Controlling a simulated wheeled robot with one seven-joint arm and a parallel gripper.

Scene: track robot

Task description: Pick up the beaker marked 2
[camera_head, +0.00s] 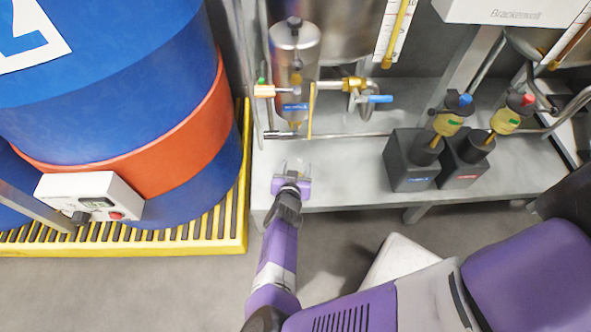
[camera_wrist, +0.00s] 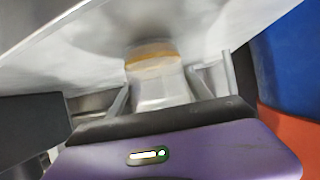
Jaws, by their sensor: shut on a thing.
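A small clear beaker (camera_wrist: 160,88) with an amber band shows in the wrist view, between the two fingers of my gripper (camera_wrist: 163,82). My gripper is shut on it. In the head view my gripper (camera_head: 292,166) is over the front part of the grey bench, below the steel cylinder and its tap. The beaker is too small and pale there to make out clearly. No number can be read on it. I cannot tell whether it rests on the bench or is lifted.
A grey bench (camera_head: 345,188) carries a steel cylinder (camera_head: 296,62) with valves just behind my gripper. Two dark blocks (camera_head: 408,165) with yellow-labelled valves stand right. A blue and red drum (camera_head: 130,110) on a yellow pallet (camera_head: 243,215) is close on the left.

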